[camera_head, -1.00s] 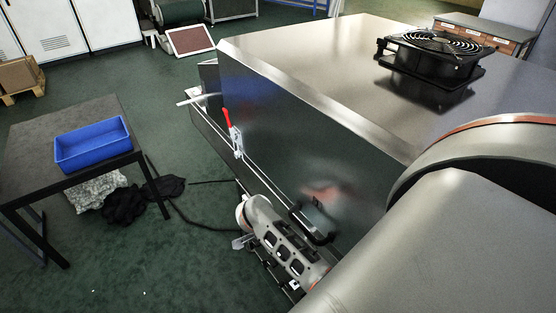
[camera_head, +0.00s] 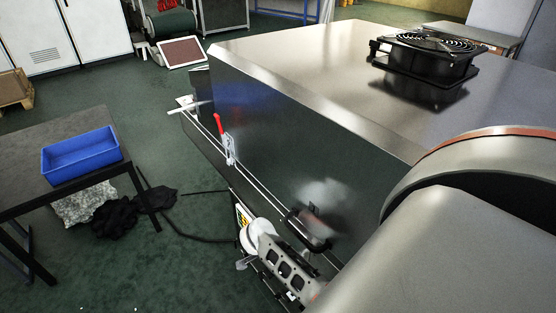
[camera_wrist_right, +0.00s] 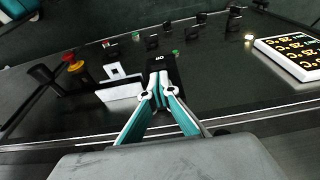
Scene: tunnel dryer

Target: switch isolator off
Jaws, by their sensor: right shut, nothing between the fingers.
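My right gripper (camera_wrist_right: 160,92) is shut in the right wrist view, its teal fingers closed together with nothing between them. The fingertips are at a black block with white lettering (camera_wrist_right: 162,62) that seems to read ON upside down, on a dark control panel (camera_wrist_right: 220,85). I cannot tell whether they touch it. A red and yellow control (camera_wrist_right: 74,64) sits to the left on the same panel. I cannot tell for sure which control is the isolator. In the head view my right wrist is low beside the dryer (camera_head: 290,110), its fingertips not clear. My left gripper is out of view.
A lit temperature display (camera_wrist_right: 294,52) is at the panel's right. A white plate (camera_wrist_right: 120,90) stands left of the fingers. In the head view, a red-handled clamp (camera_head: 222,130) and black handle (camera_head: 306,230) line the dryer's side. A blue bin (camera_head: 80,155) is at left.

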